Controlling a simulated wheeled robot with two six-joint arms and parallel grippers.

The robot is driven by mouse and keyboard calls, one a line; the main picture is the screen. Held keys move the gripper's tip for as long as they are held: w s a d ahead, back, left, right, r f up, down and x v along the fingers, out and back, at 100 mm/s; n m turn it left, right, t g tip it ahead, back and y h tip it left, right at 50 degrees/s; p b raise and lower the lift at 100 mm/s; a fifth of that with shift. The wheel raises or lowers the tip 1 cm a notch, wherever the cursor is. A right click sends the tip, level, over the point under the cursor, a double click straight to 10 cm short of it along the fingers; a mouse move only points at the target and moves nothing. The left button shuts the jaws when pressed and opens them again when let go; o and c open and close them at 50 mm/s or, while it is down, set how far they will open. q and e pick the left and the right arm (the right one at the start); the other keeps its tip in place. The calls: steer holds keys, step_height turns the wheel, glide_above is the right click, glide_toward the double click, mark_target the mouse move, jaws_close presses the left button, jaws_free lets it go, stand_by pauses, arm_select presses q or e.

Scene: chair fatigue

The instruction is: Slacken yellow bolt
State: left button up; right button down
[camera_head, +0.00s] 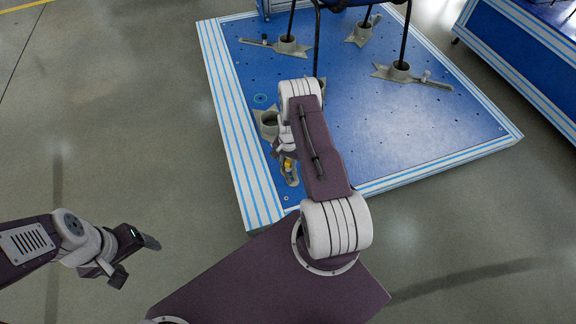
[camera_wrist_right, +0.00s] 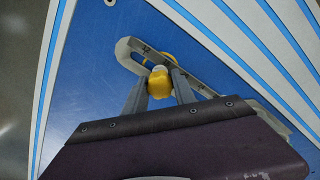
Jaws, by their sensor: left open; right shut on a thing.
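The yellow bolt (camera_wrist_right: 160,84) stands in the slot of a grey metal clamp bar (camera_wrist_right: 124,47), seen in the right wrist view. My right gripper (camera_wrist_right: 159,86) is shut on the bolt, with one finger on each side of it. In the head view the bolt (camera_head: 288,164) shows small at the platform's near left part, partly covered by my right arm. My left gripper (camera_head: 136,257) is open and empty, over the floor at the lower left, well away from the bolt.
The blue platform (camera_head: 350,140) has white and blue striped edges and small holes. Round grey sockets (camera_head: 268,124) with clamp bars hold dark chair legs (camera_head: 404,40). Another blue platform (camera_head: 530,40) stands at the upper right. The grey floor on the left is clear.

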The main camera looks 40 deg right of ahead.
steer(key=n, duration=0.2)
steer(key=shift+n, duration=0.3)
steer(key=n, duration=0.2)
steer(key=shift+n, duration=1)
steer(key=n, duration=0.4)
steer(key=c, duration=1)
jaws_free()
steer(key=shift+c, duration=0.2)
